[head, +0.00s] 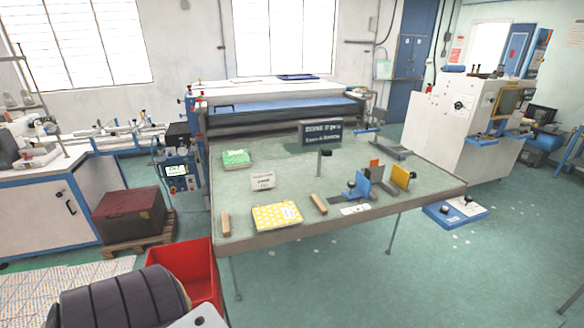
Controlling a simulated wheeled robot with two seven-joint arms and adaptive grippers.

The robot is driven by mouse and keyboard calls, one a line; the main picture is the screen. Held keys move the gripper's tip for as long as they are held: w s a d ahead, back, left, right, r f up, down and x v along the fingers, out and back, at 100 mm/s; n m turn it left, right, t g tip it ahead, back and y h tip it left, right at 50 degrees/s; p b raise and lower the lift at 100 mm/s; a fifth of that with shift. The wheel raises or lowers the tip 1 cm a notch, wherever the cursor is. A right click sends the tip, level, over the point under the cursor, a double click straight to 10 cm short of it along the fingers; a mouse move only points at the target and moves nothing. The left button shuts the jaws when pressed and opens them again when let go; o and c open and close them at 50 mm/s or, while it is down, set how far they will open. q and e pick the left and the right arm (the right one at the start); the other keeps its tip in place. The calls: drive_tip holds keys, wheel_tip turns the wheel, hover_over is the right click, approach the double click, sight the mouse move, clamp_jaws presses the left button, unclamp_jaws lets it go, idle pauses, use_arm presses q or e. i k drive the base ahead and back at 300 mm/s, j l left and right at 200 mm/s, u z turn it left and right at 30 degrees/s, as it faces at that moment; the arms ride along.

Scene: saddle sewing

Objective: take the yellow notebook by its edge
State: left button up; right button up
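The yellow notebook (277,216) has a white pattern on its cover. It lies flat near the front edge of the grey-green table (240,190). A short wooden block (226,224) lies to its left and another wooden block (319,205) lies to its right, both apart from it. A green notebook (236,158) lies farther back on the left. Neither of my grippers is in view, so their opening cannot be seen.
A small white sign (262,180) stands behind the yellow notebook. Upright orange, blue and yellow pieces (362,184) stand to the right, with a white label (355,209) before them. A dark sign (321,133) stands at the back. A red bin (187,268) is below left.

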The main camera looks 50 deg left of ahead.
sight(276, 217)
drive_tip(key=u, duration=1.65)
